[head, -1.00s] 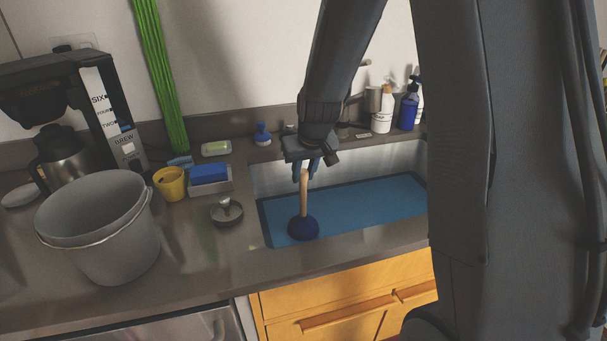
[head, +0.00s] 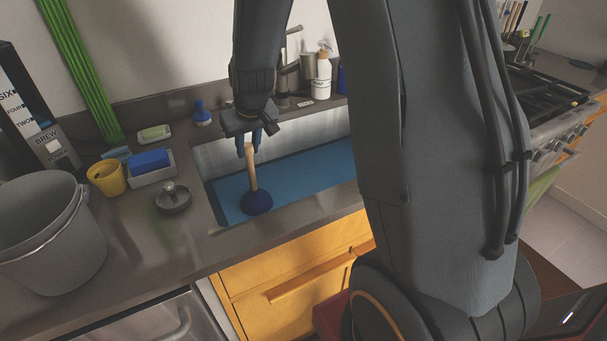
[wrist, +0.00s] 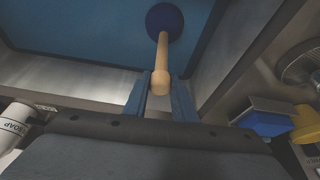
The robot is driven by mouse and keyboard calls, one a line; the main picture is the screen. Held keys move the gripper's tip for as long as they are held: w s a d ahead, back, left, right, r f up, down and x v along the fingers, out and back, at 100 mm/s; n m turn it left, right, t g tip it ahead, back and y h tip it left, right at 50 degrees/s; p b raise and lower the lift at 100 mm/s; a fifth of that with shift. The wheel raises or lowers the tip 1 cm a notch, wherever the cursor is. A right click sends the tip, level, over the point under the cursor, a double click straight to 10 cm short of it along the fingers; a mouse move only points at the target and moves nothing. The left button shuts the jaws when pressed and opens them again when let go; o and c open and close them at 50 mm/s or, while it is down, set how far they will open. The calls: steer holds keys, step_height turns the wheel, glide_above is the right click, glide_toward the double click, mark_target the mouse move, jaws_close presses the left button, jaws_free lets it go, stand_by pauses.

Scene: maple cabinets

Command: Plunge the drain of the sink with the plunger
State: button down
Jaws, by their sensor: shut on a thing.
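The plunger has a pale wooden handle and a dark blue cup (head: 257,203). It stands nearly upright, slightly tilted, over the left front part of the sink (head: 215,160). My gripper (head: 249,150) is above the sink with its blue fingers shut on the top of the handle. In the wrist view the fingers (wrist: 160,88) flank the knobbed handle end and the cup (wrist: 165,20) points away. A flat blue surface (head: 310,165) covers the sink's inside. I cannot tell whether the cup touches it. The drain is not visible.
Left of the sink are a metal stopper (head: 173,197), a blue sponge in a holder (head: 150,161), a yellow cup (head: 107,178) and a grey bucket (head: 50,240). Soap bottles (head: 321,75) and the faucet (head: 283,75) stand behind. A stove (head: 550,105) is at right.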

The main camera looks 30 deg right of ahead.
steer(key=shift+f+b, duration=0.6)
steer(key=shift+f, duration=0.2)
stand_by(1.3)
steer(key=shift+r, duration=0.1)
steer(key=shift+r+p, duration=0.7)
steer(key=shift+f+b, duration=0.5)
steer(key=shift+f, duration=0.2)
stand_by(1.7)
steer(key=shift+r+p, duration=0.55)
steer(key=shift+r, duration=0.25)
stand_by(0.3)
